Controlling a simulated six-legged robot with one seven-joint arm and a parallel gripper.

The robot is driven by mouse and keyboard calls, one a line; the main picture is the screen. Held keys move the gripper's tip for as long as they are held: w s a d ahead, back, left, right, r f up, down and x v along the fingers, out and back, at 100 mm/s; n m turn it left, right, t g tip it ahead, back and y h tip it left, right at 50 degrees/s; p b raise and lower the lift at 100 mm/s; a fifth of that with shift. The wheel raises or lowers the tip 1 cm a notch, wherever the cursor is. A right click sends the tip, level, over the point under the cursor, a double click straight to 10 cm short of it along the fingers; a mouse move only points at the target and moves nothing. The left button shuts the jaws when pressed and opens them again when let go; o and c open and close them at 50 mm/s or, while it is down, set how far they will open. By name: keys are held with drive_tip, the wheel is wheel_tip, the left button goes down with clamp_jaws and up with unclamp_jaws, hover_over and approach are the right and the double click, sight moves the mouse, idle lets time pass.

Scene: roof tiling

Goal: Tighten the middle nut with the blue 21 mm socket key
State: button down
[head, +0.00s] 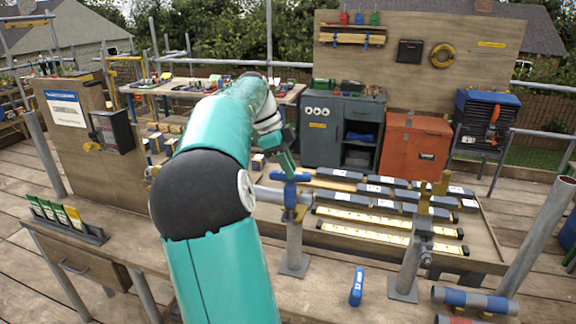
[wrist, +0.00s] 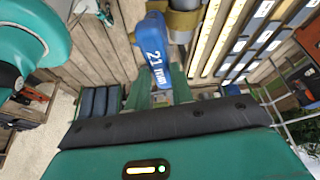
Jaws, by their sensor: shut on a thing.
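The blue 21 mm socket key (head: 291,178) is a T-shaped key, held upright above the left post's clamp (head: 294,214) in the head view. In the wrist view the key (wrist: 153,55) shows its white "21 mm" marking. My gripper (head: 287,163) is shut on the key's upper part; its green fingers (wrist: 160,90) flank the key in the wrist view. The key's lower end meets the brass-coloured clamp area, but I cannot tell whether it is seated on a nut. The nut itself is hidden or too small to make out.
A right post (head: 410,268) carries another clamp with a yellow key-like piece (head: 441,184) standing on it. Blue-banded tubes (head: 474,300) lie front right. Dark tiles and yellow battens (head: 390,239) fill the bench behind.

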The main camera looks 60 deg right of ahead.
drive_tip(key=shift+r, duration=2.9)
drive_tip(key=shift+w+r, duration=0.1)
drive_tip(key=shift+r, duration=0.05)
drive_tip(key=shift+r+n, duration=0.4)
drive_tip(key=shift+f, duration=3.55)
drive_tip(key=m, duration=0.3)
drive_tip(key=shift+d+y, duration=0.2)
drive_tip(key=shift+y, duration=0.2)
drive_tip(key=m+y, duration=0.1)
drive_tip(key=m, duration=0.2)
